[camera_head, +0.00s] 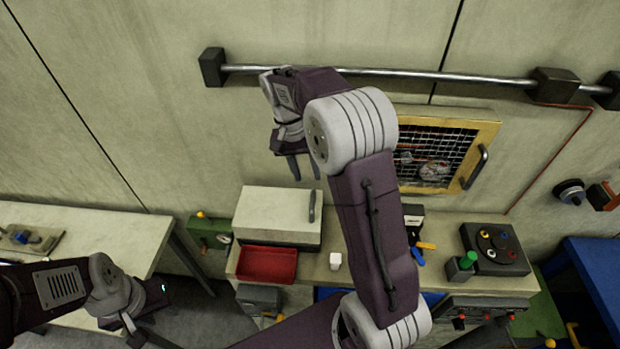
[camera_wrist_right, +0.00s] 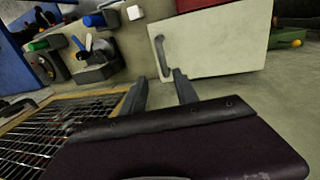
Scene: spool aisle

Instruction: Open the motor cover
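A cream box (camera_head: 275,217) with a dark upright handle (camera_head: 312,207) stands on the bench. A yellow-framed mesh panel (camera_head: 488,128) with a dark handle (camera_head: 478,167) is on the wall, with parts behind its mesh. I cannot tell for certain which is the motor cover. My right gripper (camera_head: 305,174) is open and empty, above the back of the box. In the right wrist view, the box (camera_wrist_right: 215,42) and its handle (camera_wrist_right: 161,56) lie beyond the spread fingers (camera_wrist_right: 160,88). My left gripper (camera_head: 134,330) is low at the left, its fingers unclear.
A red tray (camera_head: 267,264) sits before the box, a small white block (camera_head: 335,261) to its right. A dark control panel (camera_head: 495,249) and a green-topped item (camera_head: 467,260) are further right. A metal rail (camera_head: 440,75) runs along the wall above. My right arm hides part of the bench.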

